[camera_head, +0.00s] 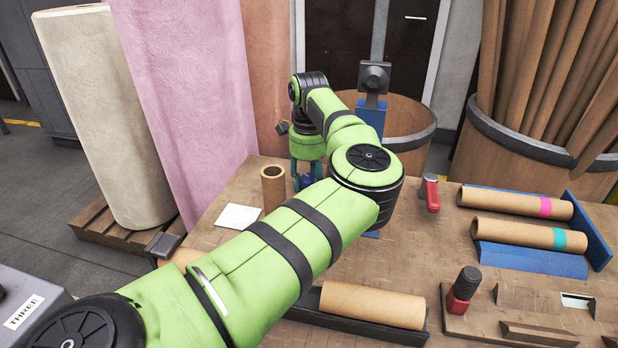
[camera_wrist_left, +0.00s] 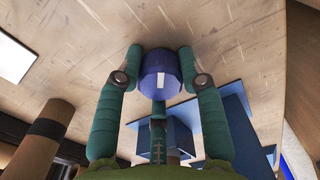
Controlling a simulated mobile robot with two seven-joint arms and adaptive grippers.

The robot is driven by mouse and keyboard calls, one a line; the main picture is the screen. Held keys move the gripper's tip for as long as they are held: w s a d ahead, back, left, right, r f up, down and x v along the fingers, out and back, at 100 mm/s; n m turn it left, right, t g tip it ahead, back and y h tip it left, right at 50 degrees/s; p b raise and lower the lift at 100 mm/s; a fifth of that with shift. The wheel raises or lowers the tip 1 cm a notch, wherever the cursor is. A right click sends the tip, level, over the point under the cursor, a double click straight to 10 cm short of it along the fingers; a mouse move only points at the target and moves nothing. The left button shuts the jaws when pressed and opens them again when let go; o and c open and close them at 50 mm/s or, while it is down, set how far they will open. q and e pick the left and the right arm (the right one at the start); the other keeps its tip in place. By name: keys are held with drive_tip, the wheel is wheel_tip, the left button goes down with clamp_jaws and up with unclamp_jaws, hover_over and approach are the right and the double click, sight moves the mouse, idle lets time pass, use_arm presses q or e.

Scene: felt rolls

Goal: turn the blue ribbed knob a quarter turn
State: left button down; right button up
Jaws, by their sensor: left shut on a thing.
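The blue knob (camera_wrist_left: 160,74) sits between the two fingers of my left gripper (camera_wrist_left: 160,62) in the left wrist view. A finger lies against each side of it, so the gripper is shut on it. A white mark on the knob's face runs up and down in that view. In the head view my left gripper (camera_head: 305,176) points down at the far part of the bench, and only a little of the knob (camera_head: 306,182) shows between the fingers. The ribs are too small to make out. My right gripper is not in view.
An upright cardboard tube (camera_head: 272,190) stands just left of my left gripper, near a white square (camera_head: 238,216). Banded tubes (camera_head: 512,202) lie on a blue rack (camera_head: 535,261). Another tube (camera_head: 371,305) lies in front.

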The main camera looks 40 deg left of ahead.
use_arm(q)
drive_tip(key=shift+m, duration=0.7)
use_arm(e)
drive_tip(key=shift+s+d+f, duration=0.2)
use_arm(q)
drive_tip(key=shift+s+f+m, duration=0.1)
drive_tip(key=shift+m, duration=0.2)
drive_tip(key=m+b, duration=0.1)
drive_tip(key=m, duration=0.4)
drive_tip(key=shift+a+f+m, duration=0.1)
drive_tip(key=shift+f+m, duration=0.05)
drive_tip(key=shift+m, duration=0.15)
drive_tip(key=m, duration=0.2)
drive_tip(key=shift+m+b, duration=0.3)
drive_tip(key=shift+b, duration=0.05)
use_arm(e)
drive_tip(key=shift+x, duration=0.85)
use_arm(q)
drive_tip(key=c, duration=0.9)
unclamp_jaws()
drive_tip(key=shift+s, duration=0.1)
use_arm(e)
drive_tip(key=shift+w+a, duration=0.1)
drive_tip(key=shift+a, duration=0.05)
